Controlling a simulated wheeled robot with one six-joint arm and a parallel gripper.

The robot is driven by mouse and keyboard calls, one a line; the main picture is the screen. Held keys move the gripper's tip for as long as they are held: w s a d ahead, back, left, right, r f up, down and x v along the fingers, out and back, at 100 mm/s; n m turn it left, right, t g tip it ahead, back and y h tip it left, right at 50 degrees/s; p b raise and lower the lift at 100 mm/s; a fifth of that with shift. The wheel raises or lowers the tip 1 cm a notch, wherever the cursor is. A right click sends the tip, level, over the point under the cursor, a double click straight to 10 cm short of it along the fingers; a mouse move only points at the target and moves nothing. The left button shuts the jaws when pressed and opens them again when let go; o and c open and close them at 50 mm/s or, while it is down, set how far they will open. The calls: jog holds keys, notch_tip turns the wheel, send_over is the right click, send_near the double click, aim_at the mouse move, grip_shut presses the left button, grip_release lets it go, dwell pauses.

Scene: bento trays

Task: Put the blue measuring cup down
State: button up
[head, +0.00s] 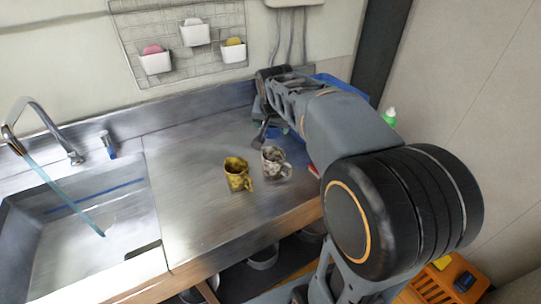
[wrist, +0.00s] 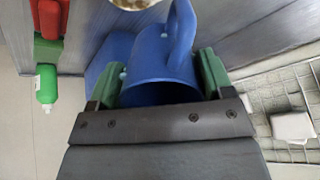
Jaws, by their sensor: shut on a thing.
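The blue measuring cup (wrist: 158,62) fills the middle of the wrist view, its handle pointing up in the picture. My gripper (wrist: 160,82) is shut on it, with one green fingertip on each side of its body. In the head view my gripper (head: 264,132) is low over the right part of the counter, behind the two mugs and largely hidden by my own arm. Only a little blue shows beside it there. Whether the cup's base touches the counter cannot be told.
A yellow mug (head: 237,175) and a patterned white-brown mug (head: 274,163) stand close in front of my gripper. A green bottle (head: 389,117) and red objects (wrist: 47,20) are off to one side. The steel counter (head: 185,190) left of the mugs is clear, up to the sink (head: 85,235).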

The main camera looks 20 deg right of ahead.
jog(key=shift+s+d+f+b, duration=0.1)
jog(key=shift+d+f+b, duration=0.25)
jog(key=shift+f+b, duration=0.1)
jog(key=w+d+f, duration=0.3)
jog(key=f, duration=0.1)
jog(key=w+d+f, duration=0.3)
jog(key=f, duration=0.1)
jog(key=w+d+f, duration=0.3)
jog(key=d+f, duration=0.1)
jog(key=shift+w+p, duration=0.25)
jog(key=shift+p, duration=0.1)
jog(key=shift+f, duration=0.35)
jog(key=shift+f, duration=0.1)
jog(key=shift+f, duration=0.15)
jog(key=o, duration=0.6)
